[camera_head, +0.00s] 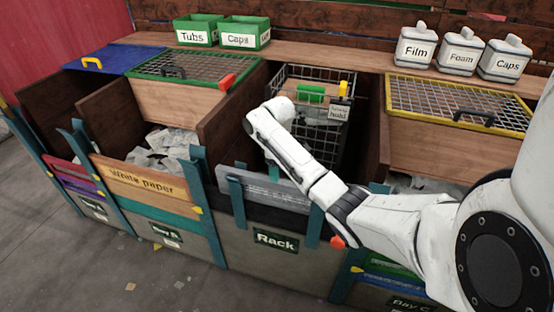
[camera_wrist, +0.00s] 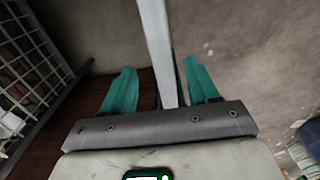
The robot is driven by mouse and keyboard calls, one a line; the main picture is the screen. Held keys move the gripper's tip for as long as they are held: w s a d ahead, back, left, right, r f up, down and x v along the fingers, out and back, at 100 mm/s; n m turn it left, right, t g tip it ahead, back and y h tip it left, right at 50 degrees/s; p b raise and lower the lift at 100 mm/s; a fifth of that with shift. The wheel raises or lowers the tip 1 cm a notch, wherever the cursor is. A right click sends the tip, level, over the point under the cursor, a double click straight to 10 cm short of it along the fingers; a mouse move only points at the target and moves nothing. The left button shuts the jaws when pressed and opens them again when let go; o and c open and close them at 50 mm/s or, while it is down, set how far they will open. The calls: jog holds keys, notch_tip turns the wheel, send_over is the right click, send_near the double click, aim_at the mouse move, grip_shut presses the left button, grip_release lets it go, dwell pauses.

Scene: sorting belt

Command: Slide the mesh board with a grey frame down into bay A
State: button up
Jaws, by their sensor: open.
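A grey-framed board (camera_head: 268,188) stands upright at the front of the bay marked Rack, between teal posts. Its mesh is hard to make out. In the wrist view its pale grey top edge (camera_wrist: 157,45) runs down between my two teal fingers. My gripper (camera_wrist: 160,66) is open, with one finger on each side of that edge and gaps beside it. In the head view my fingers are mostly hidden by my arm. Bay A appears to be the leftmost bay (camera_head: 88,190), with red and purple boards stacked in its front; its label is too small to read surely.
A black wire basket (camera_head: 333,155) stands behind the board in the rack. The bay to its left holds white paper behind a White paper board (camera_head: 140,181). A mesh lid (camera_head: 195,67) and a blue lid (camera_head: 105,58) lie at the back. The floor in front is mostly clear.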

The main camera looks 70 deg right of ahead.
send_over(277, 193)
jog(key=shift+d+f, duration=0.15)
jog(key=shift+f, duration=2.85)
jog(key=shift+c, duration=0.4)
grip_shut()
jog(key=shift+c, duration=2.1)
grip_release()
grip_shut()
